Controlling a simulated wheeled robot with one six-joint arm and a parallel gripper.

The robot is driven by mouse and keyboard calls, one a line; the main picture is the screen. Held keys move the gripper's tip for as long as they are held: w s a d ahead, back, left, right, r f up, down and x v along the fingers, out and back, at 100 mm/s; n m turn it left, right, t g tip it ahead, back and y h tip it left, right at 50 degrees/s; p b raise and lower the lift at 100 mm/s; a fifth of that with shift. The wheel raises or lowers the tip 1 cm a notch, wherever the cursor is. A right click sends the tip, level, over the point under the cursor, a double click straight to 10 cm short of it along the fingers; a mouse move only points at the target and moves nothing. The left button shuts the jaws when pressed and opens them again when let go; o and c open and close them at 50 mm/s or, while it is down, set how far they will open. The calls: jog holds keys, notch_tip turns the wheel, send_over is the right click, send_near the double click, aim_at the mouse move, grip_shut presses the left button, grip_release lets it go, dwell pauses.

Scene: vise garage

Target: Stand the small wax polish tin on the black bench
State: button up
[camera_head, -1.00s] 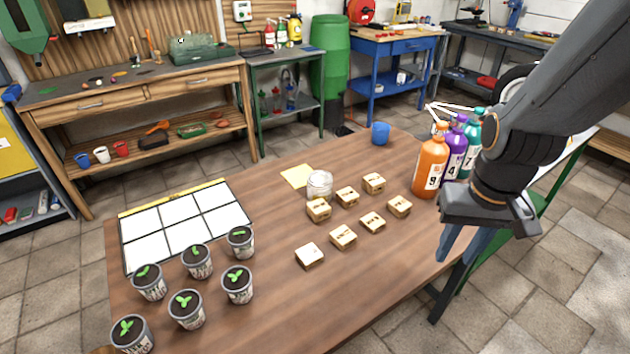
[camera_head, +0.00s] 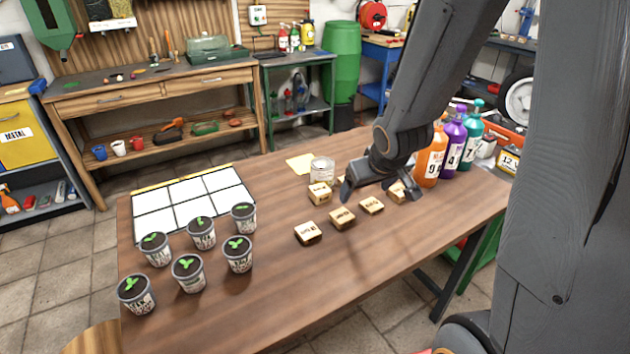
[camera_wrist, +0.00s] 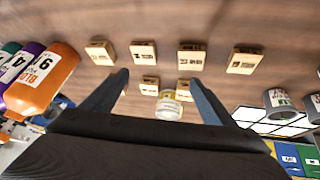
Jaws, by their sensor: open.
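A small pale tin (camera_head: 322,168) with a light lid stands upright on the wooden table, behind the wooden blocks. Its label is too small to read. It also shows in the wrist view (camera_wrist: 169,107), beyond and between my fingers. My gripper (camera_head: 377,186) is open and empty, pointing down over the blocks to the right of the tin, and it hides some of them. Its two fingers also show in the wrist view (camera_wrist: 160,80). A dark-topped bench (camera_head: 513,44) stands at the back right, partly hidden by my arm.
Several wooden blocks (camera_head: 308,233) lie in front of the tin. Potted seedlings (camera_head: 188,274) and a white grid board (camera_head: 191,203) are at left. Orange (camera_head: 431,158), purple and teal bottles stand at right. The table's front middle is clear. A wooden workbench (camera_head: 150,80) stands behind.

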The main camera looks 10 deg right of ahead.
aim_at(322, 163)
jog(key=w+f+t, duration=0.1)
jog(key=w, duration=0.1)
jog(key=w+f+n+t+y+b, duration=0.1)
jog(key=w, duration=0.2)
jog(key=w+t+b, duration=0.1)
jog(key=w, duration=0.2)
jog(key=shift+d+f+y, duration=0.3)
jog(key=shift+d+f, duration=0.1)
jog(key=w+t+y+b, duration=0.1)
jog(key=w+a+n+t+y+b, duration=0.1)
jog(key=w, duration=0.1)
jog(key=w+n+y+b, duration=0.1)
jog(key=shift+w+a+f+t+y, duration=0.35)
jog(key=shift+a+f+t+y, duration=0.05)
jog(key=shift+w+a+r+n+t+y+b, duration=0.15)
jog(key=shift+a+n+y+b, duration=0.1)
jog(key=shift+y, duration=0.15)
jog(key=shift+a+r+n+t+y+b, duration=0.15)
jog(key=shift+a+n+y+b, duration=0.1)
jog(key=shift+y, duration=0.15)
jog(key=shift+w+a+f, duration=0.1)
jog(key=shift+x, duration=0.85)
jog(key=x, duration=0.4)
jog(key=p+x, duration=0.1)
jog(key=shift+w+a+r, duration=0.25)
jog(key=shift+w+a, duration=0.05)
jog(key=shift+a, duration=0.25)
jog(key=c, duration=1.5)
